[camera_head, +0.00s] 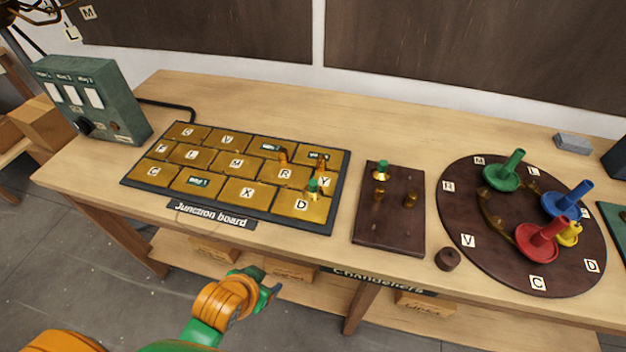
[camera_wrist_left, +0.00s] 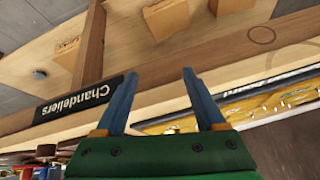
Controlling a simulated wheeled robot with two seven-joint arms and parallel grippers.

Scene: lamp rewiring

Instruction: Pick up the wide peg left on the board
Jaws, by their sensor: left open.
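The junction board (camera_head: 228,208) lies on the workbench with brass lettered plates. A green-topped brass peg (camera_head: 313,187) stands by its D plate, and smaller copper-coloured pieces (camera_head: 283,155) stand near its upper right. A dark brown peg board (camera_head: 388,236) to its right carries another green-topped, flared brass peg (camera_head: 381,170) and small brass posts (camera_head: 410,199). I cannot tell which peg is the wide one. My left gripper (camera_head: 270,287) is in front of the bench's front edge, apart from every peg. In the left wrist view its blue fingers (camera_wrist_left: 160,78) are apart with nothing between them.
A round dark board (camera_head: 480,258) at right holds green, blue, red and yellow candle-holder-like pieces. A short brown cylinder (camera_head: 447,259) stands beside it. A green switch box (camera_head: 118,95) is at the left. The bench's front edge and Chandeliers label (camera_wrist_left: 82,98) are near my left gripper.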

